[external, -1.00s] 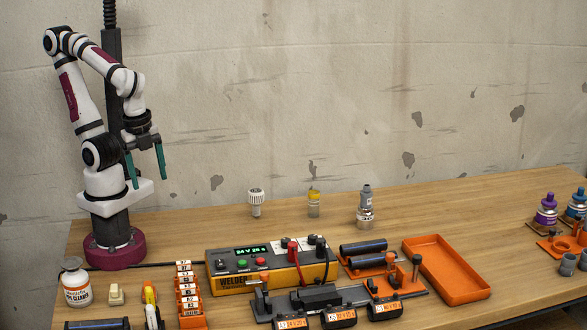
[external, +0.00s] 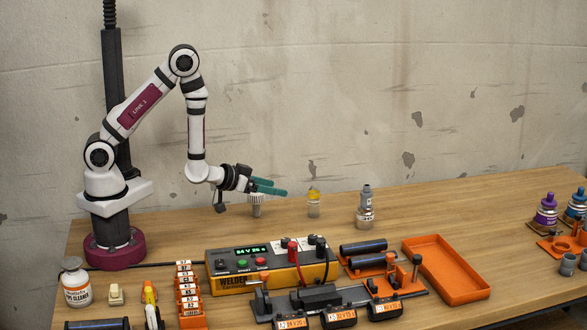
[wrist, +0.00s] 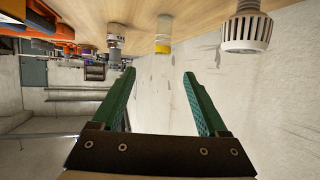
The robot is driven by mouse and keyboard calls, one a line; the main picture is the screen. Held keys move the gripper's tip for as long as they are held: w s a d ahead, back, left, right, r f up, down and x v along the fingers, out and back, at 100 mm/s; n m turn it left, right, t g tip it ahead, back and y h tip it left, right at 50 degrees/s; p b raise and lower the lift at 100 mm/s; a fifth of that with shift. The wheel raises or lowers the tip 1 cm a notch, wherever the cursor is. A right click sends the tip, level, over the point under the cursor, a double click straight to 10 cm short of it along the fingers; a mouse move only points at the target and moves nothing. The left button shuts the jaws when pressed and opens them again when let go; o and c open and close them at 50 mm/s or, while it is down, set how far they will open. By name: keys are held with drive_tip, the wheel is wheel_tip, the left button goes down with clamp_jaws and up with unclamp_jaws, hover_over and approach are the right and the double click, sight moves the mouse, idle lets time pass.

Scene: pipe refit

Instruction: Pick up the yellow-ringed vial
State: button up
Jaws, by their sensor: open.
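The yellow-ringed vial (external: 313,209) stands upright near the back of the wooden table. It is a small clear vial with a yellow top part. In the wrist view, which is upside down, the vial (wrist: 163,32) shows between my two fingers and beyond their tips. My gripper (external: 279,187) is held nearly level to the left of the vial, a little above its height, with its teal fingers pointing right towards it. In the wrist view my gripper (wrist: 159,75) is open with nothing between the fingers.
A white vented fitting (external: 256,197) stands left of the vial, behind or below my fingers. A grey-capped clear bottle (external: 366,208) stands right of it. The welder box (external: 265,268) and the orange tray (external: 445,268) lie nearer the front. Bare table surrounds the vial.

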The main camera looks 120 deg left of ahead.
sight(309, 194)
drive_tip(key=x, duration=1.5)
drive_tip(key=shift+s+a+f, duration=0.1)
drive_tip(key=shift+a, duration=0.4)
clamp_jaws()
